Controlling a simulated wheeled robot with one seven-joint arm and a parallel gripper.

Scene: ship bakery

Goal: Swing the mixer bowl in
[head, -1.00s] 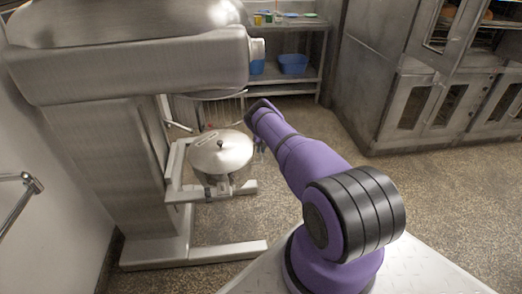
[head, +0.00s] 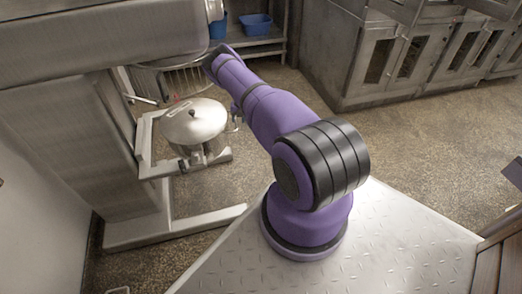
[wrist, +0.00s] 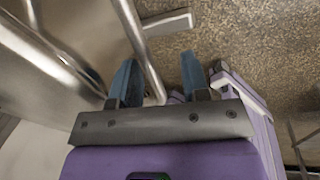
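The mixer (head: 110,45) is a large grey metal machine at the left of the head view. My gripper (head: 236,118) is just right of the bowl, small and partly hidden by my purple arm. In the wrist view my gripper (wrist: 159,57) has its two blue fingers spread apart. A metal bar (wrist: 140,45) runs diagonally between them in the picture. I cannot tell whether they touch it.
A wire guard (head: 183,80) hangs behind the bowl. A metal shelf (head: 262,40) with a blue bin (head: 256,24) stands at the back. Steel oven cabinets (head: 400,55) line the back right. Speckled floor (head: 400,150) is clear between them and me.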

